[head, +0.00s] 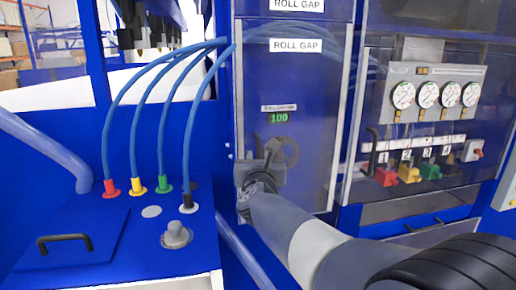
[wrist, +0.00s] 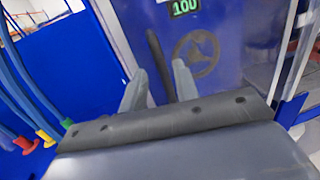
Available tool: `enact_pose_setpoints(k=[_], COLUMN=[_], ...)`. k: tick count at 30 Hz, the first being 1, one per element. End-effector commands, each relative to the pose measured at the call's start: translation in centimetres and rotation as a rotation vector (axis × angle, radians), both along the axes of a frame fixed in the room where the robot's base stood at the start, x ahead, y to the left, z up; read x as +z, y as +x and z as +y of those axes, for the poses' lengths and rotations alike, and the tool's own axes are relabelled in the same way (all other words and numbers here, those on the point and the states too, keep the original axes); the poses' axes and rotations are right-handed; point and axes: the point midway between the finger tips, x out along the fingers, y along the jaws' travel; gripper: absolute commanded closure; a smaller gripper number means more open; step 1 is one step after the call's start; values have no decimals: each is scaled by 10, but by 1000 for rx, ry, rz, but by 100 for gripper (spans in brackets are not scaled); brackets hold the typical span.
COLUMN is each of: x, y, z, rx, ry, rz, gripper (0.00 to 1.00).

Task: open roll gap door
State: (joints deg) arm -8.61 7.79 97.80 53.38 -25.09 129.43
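The roll gap door (head: 290,85) is a tall, see-through blue panel with a "ROLL GAP" label, and it looks closed. Its dark bar handle (wrist: 155,58) stands upright in the wrist view. Gaps show between the fingers and the handle. A handwheel (wrist: 195,54) and a green "100" display (head: 278,117) show behind the door.
To the right is another clear panel with several gauges (head: 428,95), coloured valves (head: 409,174) and its own dark handle (head: 372,150). To the left, blue hoses (head: 134,110) rise from coloured fittings on a blue cabinet (head: 118,240) with a grey knob (head: 176,235).

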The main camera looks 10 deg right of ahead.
Motion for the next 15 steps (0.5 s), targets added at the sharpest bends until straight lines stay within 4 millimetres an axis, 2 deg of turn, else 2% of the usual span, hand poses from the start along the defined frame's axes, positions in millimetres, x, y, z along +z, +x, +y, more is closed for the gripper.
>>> enact_pose_setpoints(k=[6,15], x=[1,0], y=[33,51], z=[-7,-10], rx=[-1,1], ry=[-1,0], rz=[2,0], gripper=[70,70])
